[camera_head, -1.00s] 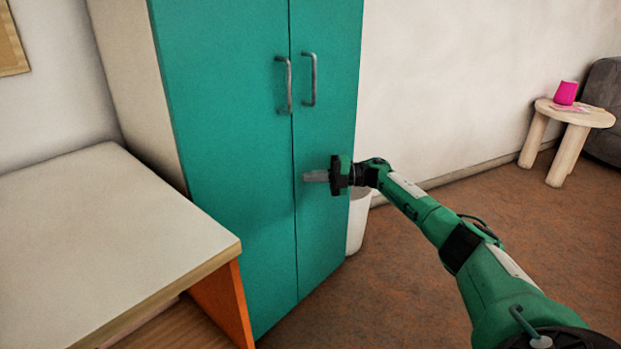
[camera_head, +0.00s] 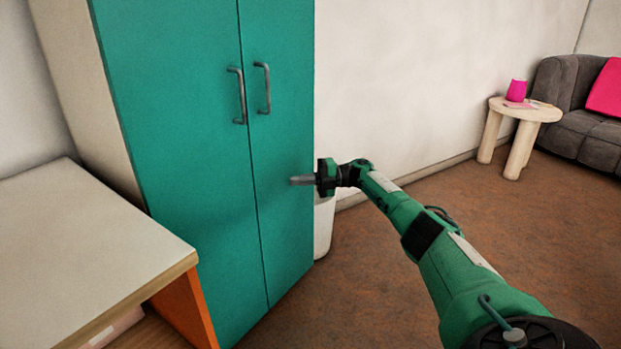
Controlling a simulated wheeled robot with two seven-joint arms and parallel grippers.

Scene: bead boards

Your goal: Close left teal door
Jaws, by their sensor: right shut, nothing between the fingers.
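The left teal door (camera_head: 180,130) of the tall cabinet looks shut, its front lying flush with the right teal door (camera_head: 283,125) along a thin dark seam. The left door's grey bar handle (camera_head: 240,95) stands beside the right door's handle (camera_head: 264,88). My right gripper (camera_head: 293,181) is shut and empty, pointing left in front of the right door, below the handles. I cannot tell whether its tips touch the door. My left gripper is not in view.
A pale desk (camera_head: 80,240) with an orange side panel (camera_head: 186,308) stands close to the cabinet's left. A round side table (camera_head: 525,110) and grey sofa (camera_head: 565,90) stand far right. Brown floor between is open.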

